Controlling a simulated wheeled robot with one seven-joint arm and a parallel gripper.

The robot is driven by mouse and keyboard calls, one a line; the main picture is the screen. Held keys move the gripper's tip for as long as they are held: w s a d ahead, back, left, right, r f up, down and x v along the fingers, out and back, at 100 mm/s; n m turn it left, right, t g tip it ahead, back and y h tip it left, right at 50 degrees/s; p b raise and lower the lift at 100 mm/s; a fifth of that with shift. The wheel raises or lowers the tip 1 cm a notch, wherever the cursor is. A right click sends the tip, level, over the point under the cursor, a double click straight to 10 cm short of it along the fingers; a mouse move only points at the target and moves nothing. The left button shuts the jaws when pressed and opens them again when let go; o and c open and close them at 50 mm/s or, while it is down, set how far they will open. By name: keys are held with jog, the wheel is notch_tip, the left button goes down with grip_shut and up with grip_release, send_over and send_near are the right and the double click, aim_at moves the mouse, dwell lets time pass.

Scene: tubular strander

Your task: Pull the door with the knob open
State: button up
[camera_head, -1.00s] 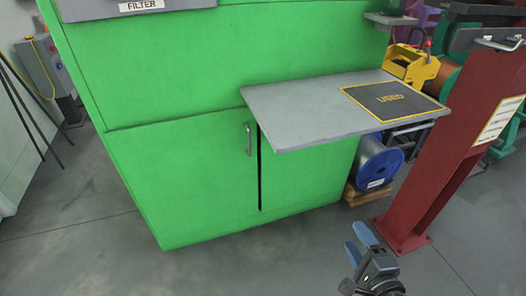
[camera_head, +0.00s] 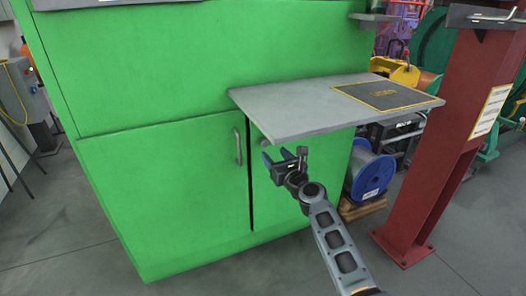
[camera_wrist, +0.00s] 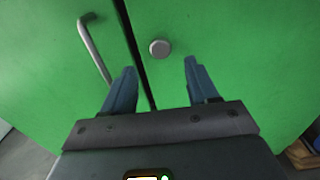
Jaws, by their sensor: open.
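The door with the knob is the right green door (camera_head: 297,200) of the cabinet, below the grey shelf; it also shows in the wrist view (camera_wrist: 235,55). Its round grey knob (camera_wrist: 160,48) sits near the door's left edge, beside the dark gap. In the head view the knob (camera_head: 264,143) shows just left of my fingertips. My gripper (camera_head: 283,156) is open and empty in front of this door. In the wrist view its blue fingers (camera_wrist: 160,75) point at the door, with the knob between their lines and a little beyond the tips, apart from them. The door looks shut.
The left green door (camera_head: 165,190) has a bar handle (camera_head: 238,146), close left of my gripper. The grey shelf (camera_head: 290,108) juts out above the knob. A blue-rimmed spool (camera_head: 373,177) and a red post (camera_head: 445,140) stand to the right.

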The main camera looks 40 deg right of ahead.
aim_at(266, 145)
jog(key=shift+b+x, duration=1.05)
jog(key=shift+x, duration=2.05)
jog(key=shift+s, duration=0.1)
jog(key=shift+c, duration=0.2)
grip_shut()
